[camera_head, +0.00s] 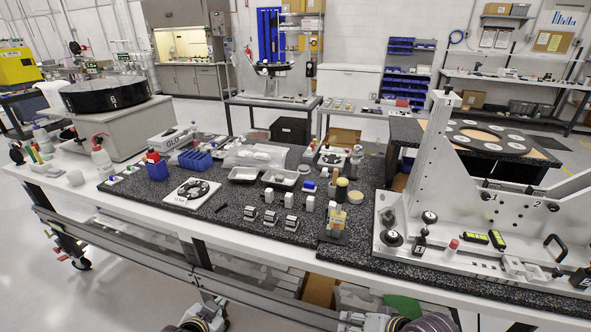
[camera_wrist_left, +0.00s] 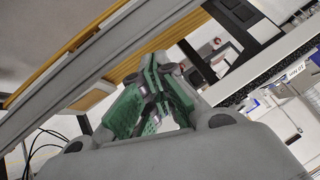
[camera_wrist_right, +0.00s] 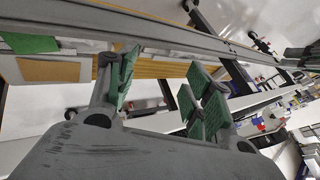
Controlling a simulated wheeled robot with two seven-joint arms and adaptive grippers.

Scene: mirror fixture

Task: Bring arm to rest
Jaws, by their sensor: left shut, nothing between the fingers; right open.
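My left gripper (camera_wrist_left: 157,92) shows in the left wrist view with its green-padded fingers together and nothing between them. In the head view, part of my left arm and gripper (camera_head: 211,308) shows at the bottom edge, below the front edge of the long table (camera_head: 240,232). My right gripper (camera_wrist_right: 158,88) shows in the right wrist view with its green-padded fingers spread apart and empty. Part of my right arm shows at the bottom of the head view, and its fingertips are hard to make out there. Both grippers are low, by the table's frame, and touch no tabletop object.
A grey frame rail (camera_head: 190,265) runs along the table's front; in the wrist views it passes close beyond the fingers. On the table are a white mirror fixture (camera_head: 450,215), a dial plate (camera_head: 192,193), blue bins (camera_head: 195,160) and several small parts. Floor at left is clear.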

